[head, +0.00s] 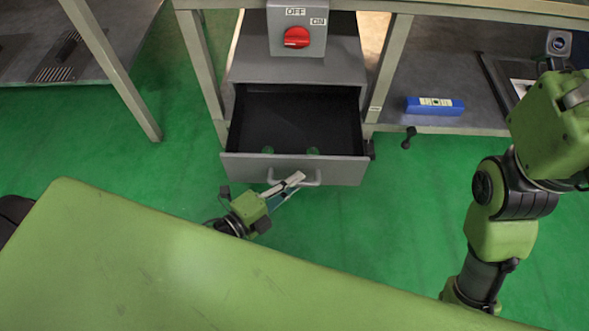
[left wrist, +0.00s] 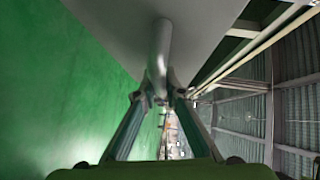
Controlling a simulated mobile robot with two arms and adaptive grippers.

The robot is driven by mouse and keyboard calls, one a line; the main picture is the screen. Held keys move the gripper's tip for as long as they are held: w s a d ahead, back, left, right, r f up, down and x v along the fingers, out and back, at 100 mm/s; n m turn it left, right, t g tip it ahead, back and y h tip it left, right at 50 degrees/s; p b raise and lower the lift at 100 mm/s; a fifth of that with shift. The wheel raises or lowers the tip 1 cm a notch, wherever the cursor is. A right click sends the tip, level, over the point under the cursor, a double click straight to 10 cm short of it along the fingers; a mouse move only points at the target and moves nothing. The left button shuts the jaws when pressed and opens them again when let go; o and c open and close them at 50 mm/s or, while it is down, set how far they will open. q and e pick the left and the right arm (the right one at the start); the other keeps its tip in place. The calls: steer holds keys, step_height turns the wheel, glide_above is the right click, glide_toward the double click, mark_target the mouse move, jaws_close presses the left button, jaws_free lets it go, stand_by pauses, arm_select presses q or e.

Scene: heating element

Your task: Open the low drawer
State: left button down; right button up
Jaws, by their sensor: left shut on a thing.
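The low drawer (head: 293,168) is a grey metal drawer in the cabinet under the bench. It is pulled out, and its dark inside shows in the head view, with two small greenish things near its front. A curved handle (head: 312,180) is on its front.
A grey box with a red switch (head: 297,37) marked OFF and ON is above the drawer. A blue case (head: 434,106) lies on the lower shelf (head: 450,75) to the right. Bench legs (head: 200,70) stand beside the cabinet. The green floor (head: 150,170) before it is clear.

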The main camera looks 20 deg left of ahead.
arm_select(q)
steer(key=shift+s, duration=0.2)
steer(key=c, duration=2.1)
jaws_free()
steer(key=shift+s, duration=0.15)
steer(key=v, duration=1.1)
steer(key=shift+s+a, duration=0.15)
steer(key=shift+s, duration=0.2)
